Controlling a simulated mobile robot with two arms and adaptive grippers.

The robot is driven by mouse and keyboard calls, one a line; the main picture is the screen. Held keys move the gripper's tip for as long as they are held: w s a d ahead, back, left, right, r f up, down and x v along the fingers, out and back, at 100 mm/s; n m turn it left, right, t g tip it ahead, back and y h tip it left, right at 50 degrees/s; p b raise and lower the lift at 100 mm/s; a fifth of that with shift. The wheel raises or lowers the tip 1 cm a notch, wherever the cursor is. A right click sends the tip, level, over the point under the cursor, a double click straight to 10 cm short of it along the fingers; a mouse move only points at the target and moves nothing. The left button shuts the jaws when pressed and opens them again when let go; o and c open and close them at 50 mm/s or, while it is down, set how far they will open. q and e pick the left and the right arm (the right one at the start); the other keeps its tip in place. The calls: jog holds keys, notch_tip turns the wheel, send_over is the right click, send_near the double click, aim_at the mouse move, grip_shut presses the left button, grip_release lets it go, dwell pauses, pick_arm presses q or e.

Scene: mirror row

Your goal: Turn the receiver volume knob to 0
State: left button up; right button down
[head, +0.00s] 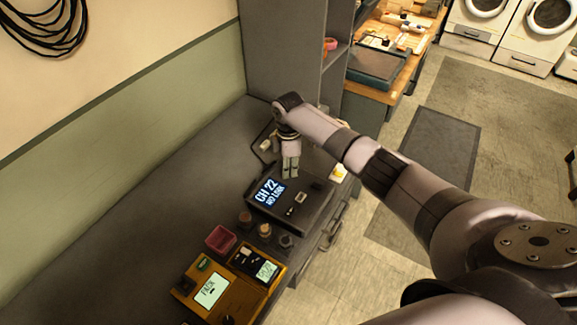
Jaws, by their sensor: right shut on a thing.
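The receiver (316,206) is a dark box on the grey bench, with a lit blue-and-white display (269,193) reading "CH 22 NO LINK". My right gripper (290,176) points down at the receiver's far edge, just above the display. Its fingers are shut on the receiver volume knob, which they hide, so its pointer and scale cannot be read. Small light controls show on the receiver's face to the right of the display. My left gripper is out of view.
Yellow devices with lit screens (189,286) stand on the bench (130,215) nearer me. A pink tray (220,239) and several small round items lie between them and the receiver. A grey shelf unit (285,60) rises behind my right gripper. The bench's left part is clear.

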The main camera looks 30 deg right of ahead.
jog(key=c, duration=1.4)
grip_release()
notch_tip(320, 180, up, 12)
jog(key=shift+r, duration=0.1)
